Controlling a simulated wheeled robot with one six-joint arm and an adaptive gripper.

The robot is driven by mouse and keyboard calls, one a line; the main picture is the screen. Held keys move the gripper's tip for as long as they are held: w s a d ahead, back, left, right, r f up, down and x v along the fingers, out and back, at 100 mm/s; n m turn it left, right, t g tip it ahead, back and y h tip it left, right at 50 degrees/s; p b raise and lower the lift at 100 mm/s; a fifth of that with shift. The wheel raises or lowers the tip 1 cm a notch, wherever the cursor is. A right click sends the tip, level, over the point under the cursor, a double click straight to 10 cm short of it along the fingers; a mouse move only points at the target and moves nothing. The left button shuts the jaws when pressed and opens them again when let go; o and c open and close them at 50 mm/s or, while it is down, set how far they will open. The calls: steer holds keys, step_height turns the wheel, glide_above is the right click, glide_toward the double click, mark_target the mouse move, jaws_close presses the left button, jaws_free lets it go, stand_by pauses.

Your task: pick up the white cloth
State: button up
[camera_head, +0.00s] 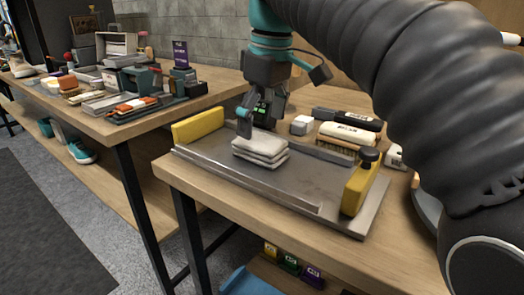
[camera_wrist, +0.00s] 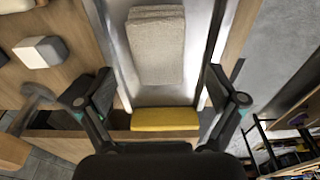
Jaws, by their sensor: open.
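The white cloth (camera_head: 260,149) is a folded stack lying on a grey metal tray (camera_head: 294,193) on the wooden table. In the wrist view the cloth (camera_wrist: 156,47) lies beyond the fingertips, near the top middle. My gripper (camera_head: 252,118) is above the tray, close to the cloth's far side in the head view. In the wrist view my gripper (camera_wrist: 160,101) has its fingers spread wide with nothing between them. A gap between the gripper and the cloth is hard to judge.
Yellow blocks stand at the tray's left end (camera_head: 198,125) and right end (camera_head: 360,186). A white-and-grey block (camera_head: 302,125), a brush (camera_head: 346,136) and a dark bar (camera_head: 345,119) lie behind the tray. Another cluttered table (camera_head: 122,129) stands at left.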

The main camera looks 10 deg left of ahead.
mark_target(260, 141)
steer(key=shift+w+a+f+b, duration=0.15)
steer(key=shift+f+b, duration=0.1)
steer(key=shift+f, duration=0.9)
steer(key=shift+w+a+f+b, duration=0.1)
steer(key=shift+f+b, duration=0.1)
steer(key=shift+f, duration=0.95)
steer(key=shift+s, duration=0.1)
steer(key=c, duration=1.2)
